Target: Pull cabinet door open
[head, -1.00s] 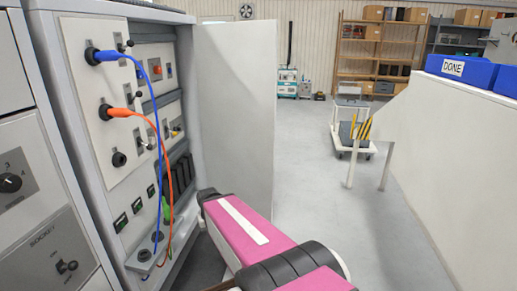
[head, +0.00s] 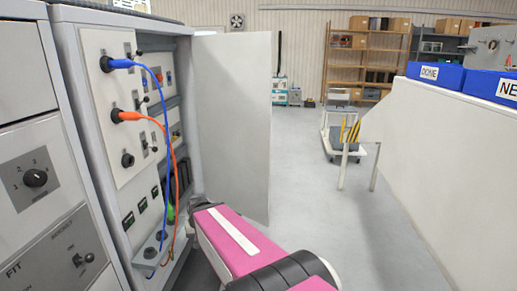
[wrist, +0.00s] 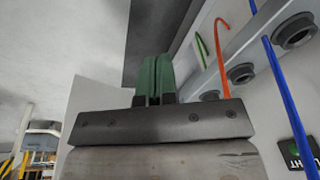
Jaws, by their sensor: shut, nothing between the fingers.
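The cabinet (head: 75,40) stands at the left in the head view with its door (head: 232,120) swung open. The door is a plain pale panel hinged on the far side of the opening. My magenta arm (head: 235,240) reaches toward the inner side of the door, low down; its far end is hidden in the head view. In the wrist view my gripper (wrist: 153,80) has its green fingers together with nothing between them. A pale panel, likely the door, is behind the fingers. I cannot tell if they touch it.
Blue (head: 165,130) and orange (head: 160,120) cables hang from sockets inside the cabinet, close to my arm. A grey socket ledge (wrist: 265,40) is right of the fingers. A white partition (head: 440,150) with blue bins (head: 434,73) bounds the right. Floor between is clear; a trolley (head: 345,135) stands farther back.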

